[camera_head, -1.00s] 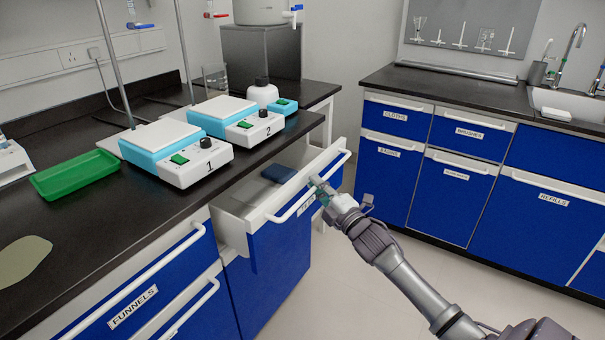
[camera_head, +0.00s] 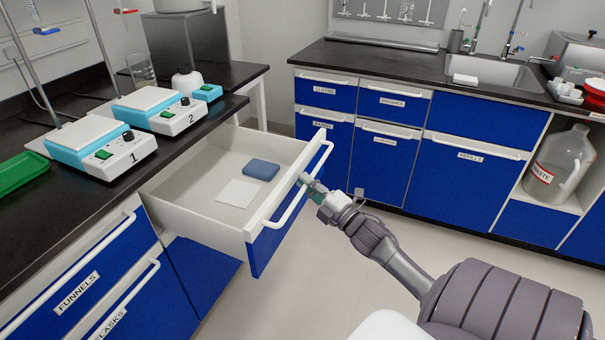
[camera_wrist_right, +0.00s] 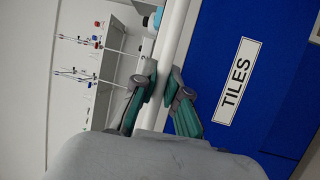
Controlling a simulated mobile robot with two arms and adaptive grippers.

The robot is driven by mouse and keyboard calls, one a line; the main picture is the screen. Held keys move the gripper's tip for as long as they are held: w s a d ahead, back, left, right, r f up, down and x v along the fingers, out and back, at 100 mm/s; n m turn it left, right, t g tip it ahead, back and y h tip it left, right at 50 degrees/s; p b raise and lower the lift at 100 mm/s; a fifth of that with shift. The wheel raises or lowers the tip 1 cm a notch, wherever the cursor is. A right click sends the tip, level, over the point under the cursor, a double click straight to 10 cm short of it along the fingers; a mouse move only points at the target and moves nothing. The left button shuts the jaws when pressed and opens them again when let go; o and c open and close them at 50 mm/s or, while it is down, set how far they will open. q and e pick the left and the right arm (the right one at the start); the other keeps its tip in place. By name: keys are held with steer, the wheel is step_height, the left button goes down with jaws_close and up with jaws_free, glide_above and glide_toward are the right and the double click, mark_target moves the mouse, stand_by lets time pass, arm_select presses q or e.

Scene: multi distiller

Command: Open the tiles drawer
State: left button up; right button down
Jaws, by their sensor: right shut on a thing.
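The tiles drawer (camera_head: 190,203) stands pulled well out from under the black bench in the head view. A white tile (camera_head: 240,193) and a blue tile (camera_head: 262,170) lie inside it. Its white bar handle (camera_head: 292,205) runs along the front. My right gripper (camera_head: 308,184) is shut on this handle near its right part. In the right wrist view the gripper (camera_wrist_right: 165,90) has its fingers on both sides of the white handle (camera_wrist_right: 172,45), beside the label TILES (camera_wrist_right: 236,82) on the blue front. My left gripper is not in view.
Two hotplates (camera_head: 102,150) (camera_head: 160,110) and a green tray (camera_head: 22,172) stand on the black bench. The funnels drawer (camera_head: 85,280) is shut at the lower left. Blue cabinets with a sink (camera_head: 480,72) stand across the clear floor (camera_head: 420,250).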

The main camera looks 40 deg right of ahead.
steer(key=shift+s+f, duration=0.1)
stand_by(0.3)
steer(key=c, duration=1.2)
jaws_free()
steer(key=s+f, duration=0.2)
steer(key=s, duration=0.9)
steer(key=shift+s, duration=0.4)
steer(key=shift+f, duration=0.1)
